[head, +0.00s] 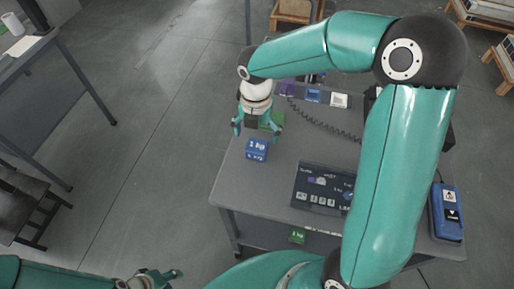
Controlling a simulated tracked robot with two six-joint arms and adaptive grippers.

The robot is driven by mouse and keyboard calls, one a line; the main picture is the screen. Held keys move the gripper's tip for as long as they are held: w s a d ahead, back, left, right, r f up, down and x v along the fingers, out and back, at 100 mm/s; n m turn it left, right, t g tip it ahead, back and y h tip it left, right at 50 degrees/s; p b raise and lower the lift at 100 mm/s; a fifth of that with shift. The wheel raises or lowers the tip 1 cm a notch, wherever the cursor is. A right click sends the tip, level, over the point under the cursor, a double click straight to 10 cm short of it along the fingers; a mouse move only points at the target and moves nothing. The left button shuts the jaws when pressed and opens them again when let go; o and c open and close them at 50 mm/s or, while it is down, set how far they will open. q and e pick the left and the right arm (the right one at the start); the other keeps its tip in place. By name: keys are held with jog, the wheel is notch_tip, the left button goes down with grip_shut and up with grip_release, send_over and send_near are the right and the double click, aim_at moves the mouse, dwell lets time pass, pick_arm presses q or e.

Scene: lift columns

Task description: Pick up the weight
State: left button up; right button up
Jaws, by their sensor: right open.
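A blue block marked 1 kg (257,150) stands on the grey table (230,185) near its left edge. My left gripper (150,277) is at the bottom edge, away from the table and partly cut off.
A dark panel with a display (320,185) lies on the table. A blue device (447,212) is at the right edge. Small purple, blue and white blocks (313,95) stand at the back. A green 1 kg item (297,235) shows low at the front.

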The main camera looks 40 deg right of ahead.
aim_at(256, 145)
jog(key=shift+w+d+f+p, duration=0.1)
jog(key=shift+f+p, duration=0.05)
jog(key=shift+f, duration=1.6)
jog(key=shift+w+d+f+p, duration=0.1)
jog(key=shift+f+p, duration=0.05)
jog(key=shift+f, duration=1.55)
jog(key=shift+s, duration=0.1)
jog(key=shift+r, duration=0.1)
grip_shut()
